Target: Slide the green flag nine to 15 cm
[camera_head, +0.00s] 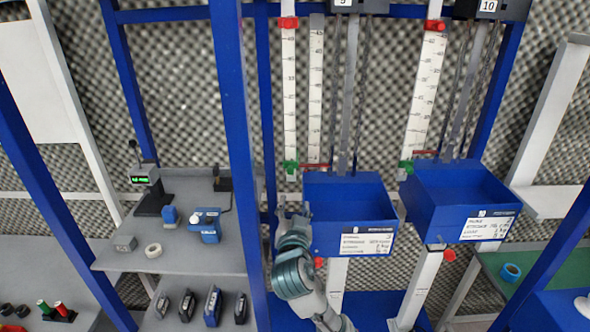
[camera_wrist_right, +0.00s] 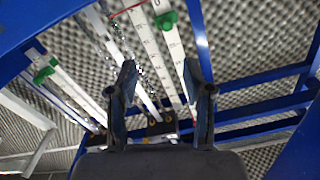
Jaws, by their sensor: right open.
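The green flag nine (camera_head: 291,167) sits near the lower end of the white scale (camera_head: 289,100) under the plate that seems to read 9. A red flag (camera_head: 288,22) is near the top of that scale. My right gripper (camera_head: 292,213) is below the green flag, beside the left side of the blue box, and apart from the flag. In the wrist view the right gripper (camera_wrist_right: 160,82) is open and empty, with a green flag (camera_wrist_right: 166,20) beyond its fingertips, probably flag nine. The flag's exact reading is too small to tell. My left gripper is not in view.
Blue boxes (camera_head: 348,188) (camera_head: 455,195) hang to the right. Another green flag (camera_head: 406,167) is on the scale under plate 10. A blue post (camera_head: 238,150) stands left of the gripper. A grey shelf (camera_head: 190,258) with tools is farther left.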

